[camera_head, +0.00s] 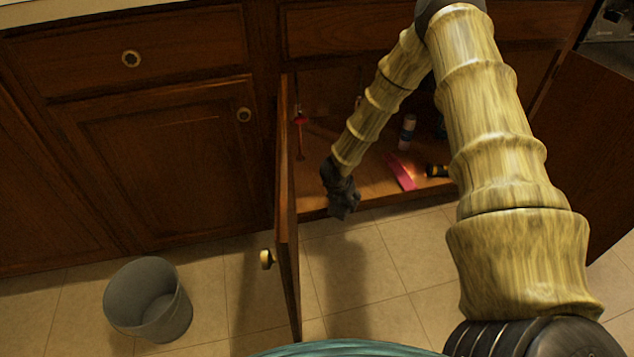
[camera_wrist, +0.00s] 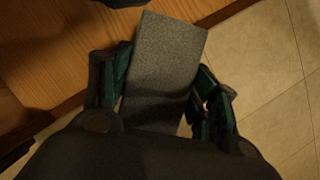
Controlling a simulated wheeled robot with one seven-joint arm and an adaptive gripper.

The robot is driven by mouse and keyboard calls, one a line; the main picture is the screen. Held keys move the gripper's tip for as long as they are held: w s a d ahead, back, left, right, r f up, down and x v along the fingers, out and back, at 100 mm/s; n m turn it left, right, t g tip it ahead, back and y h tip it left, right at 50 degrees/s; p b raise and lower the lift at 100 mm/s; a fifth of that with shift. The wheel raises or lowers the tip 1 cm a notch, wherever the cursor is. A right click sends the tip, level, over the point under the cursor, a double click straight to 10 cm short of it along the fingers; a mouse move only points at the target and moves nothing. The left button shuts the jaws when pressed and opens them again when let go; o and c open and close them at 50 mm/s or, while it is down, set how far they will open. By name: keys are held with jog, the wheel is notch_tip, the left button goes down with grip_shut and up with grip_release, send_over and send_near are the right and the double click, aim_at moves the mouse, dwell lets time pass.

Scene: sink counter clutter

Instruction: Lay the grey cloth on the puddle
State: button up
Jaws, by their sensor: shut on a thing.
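My gripper (camera_head: 343,200) hangs just in front of the open cabinet, near the front edge of its floor. In the wrist view my gripper (camera_wrist: 160,78) is shut on the grey cloth (camera_wrist: 168,52), which looks like a flat, folded rectangle between the two fingers. The cloth's far end sticks out past the fingertips, over the edge between wood and floor tiles. In the head view I cannot tell the cloth apart from the dark gripper. I cannot make out the puddle in either view.
The open cabinet door (camera_head: 287,215) stands close left of my gripper. Inside the cabinet are a bottle (camera_head: 407,131), a pink item (camera_head: 401,173), a black-and-yellow item (camera_head: 437,171) and a red-topped item (camera_head: 300,121). A grey bin (camera_head: 150,308) stands on the tiles.

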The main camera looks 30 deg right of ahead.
jog(key=w+d+b, duration=0.1)
jog(key=w+d, duration=0.1)
jog(key=w, duration=0.2)
jog(key=w+d+f+b, duration=0.1)
jog(key=w+d+b, duration=0.1)
jog(key=w, duration=0.2)
jog(key=w+d+b, duration=0.1)
jog(key=w+d, duration=0.1)
jog(key=w, duration=0.2)
jog(key=shift+w+f, duration=0.3)
jog(key=shift+w+d+b, duration=0.45)
jog(key=shift+w+b, duration=0.05)
jog(key=shift+w, duration=0.35)
notch_tip(320, 180, down, 4)
jog(key=shift+r+b, duration=0.25)
jog(key=shift+b, duration=1)
jog(key=o, duration=1)
jog(key=shift+o, duration=0.2)
jog(key=shift+r, duration=0.1)
jog(key=p+v, duration=0.5)
jog(key=v, duration=0.7)
jog(key=shift+s, duration=0.1)
